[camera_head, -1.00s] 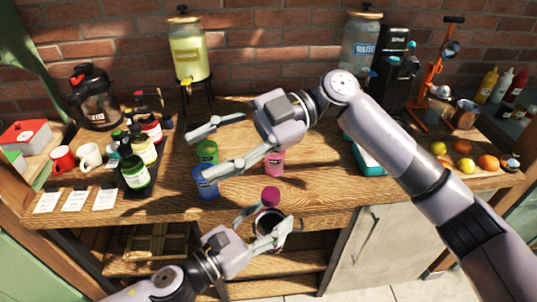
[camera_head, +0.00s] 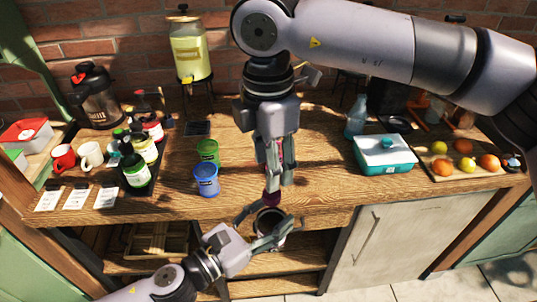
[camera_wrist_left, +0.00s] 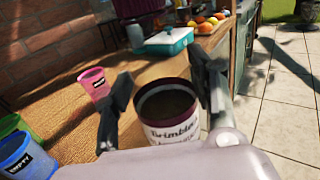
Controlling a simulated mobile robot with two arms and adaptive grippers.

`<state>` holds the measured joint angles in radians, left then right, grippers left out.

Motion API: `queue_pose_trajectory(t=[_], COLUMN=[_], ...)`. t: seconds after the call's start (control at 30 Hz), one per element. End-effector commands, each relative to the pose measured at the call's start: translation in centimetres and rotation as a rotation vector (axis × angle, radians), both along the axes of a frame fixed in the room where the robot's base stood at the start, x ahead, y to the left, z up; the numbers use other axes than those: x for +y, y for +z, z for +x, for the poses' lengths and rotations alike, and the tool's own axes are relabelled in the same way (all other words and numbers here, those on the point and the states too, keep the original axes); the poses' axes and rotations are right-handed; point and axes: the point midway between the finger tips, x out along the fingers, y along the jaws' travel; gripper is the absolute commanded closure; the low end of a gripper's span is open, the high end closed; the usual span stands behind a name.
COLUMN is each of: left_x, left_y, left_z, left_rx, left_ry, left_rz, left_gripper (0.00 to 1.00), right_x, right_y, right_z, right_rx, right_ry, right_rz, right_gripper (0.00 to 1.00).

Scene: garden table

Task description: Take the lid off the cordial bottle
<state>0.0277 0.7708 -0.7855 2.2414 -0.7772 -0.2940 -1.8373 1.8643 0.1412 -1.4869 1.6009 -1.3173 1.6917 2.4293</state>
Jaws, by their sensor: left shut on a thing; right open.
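My left gripper (camera_head: 262,225) is shut on a dark round vessel with a white label, apparently the cordial bottle (camera_wrist_left: 178,132). The label starts "Brimble" in the left wrist view, where the vessel has a maroon band around a dark top. It is held at the table's front edge. A small maroon lid (camera_head: 271,199) shows just above the vessel in the head view. How lid and vessel join is not clear. My right gripper (camera_head: 279,184) is open, fingers pointing down, close above the lid; contact is not clear.
Green (camera_head: 207,150) and blue (camera_head: 205,181) cups stand left of the grippers. A pink cup (camera_wrist_left: 93,82) stands behind. A teal box (camera_head: 385,155) and a board of fruit (camera_head: 465,164) are on the right. A bottle tray (camera_head: 152,184) is on the left.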

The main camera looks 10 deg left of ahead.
Motion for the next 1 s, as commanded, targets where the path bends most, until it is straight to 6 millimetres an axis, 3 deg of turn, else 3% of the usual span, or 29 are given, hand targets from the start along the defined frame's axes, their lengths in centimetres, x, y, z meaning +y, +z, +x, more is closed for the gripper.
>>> queue_pose_trajectory(t=[0.2, 0.4, 0.8, 1.0], left_x=[0.0, 0.0, 0.0, 0.0], left_y=[0.2, 0.2, 0.2, 0.2], left_z=[0.0, 0.0, 0.0, 0.0], left_rx=[-0.003, -0.004, -0.003, -0.003], left_ry=[-0.001, -0.001, -0.001, -0.001], left_rz=[-0.001, -0.002, -0.001, -0.001], left_gripper=[1.00, 1.00, 1.00, 1.00], right_x=[-0.1, -0.1, 0.0, 0.0], right_y=[-3.6, -5.9, -6.6, -6.6], right_z=[0.0, 0.1, 0.2, 0.2], right_rx=[0.006, 0.006, 0.004, 0.004], right_ry=[0.002, 0.002, 0.002, 0.002], right_rz=[0.000, 0.002, 0.003, 0.003], right_gripper=[0.55, 0.55, 0.56, 0.69])
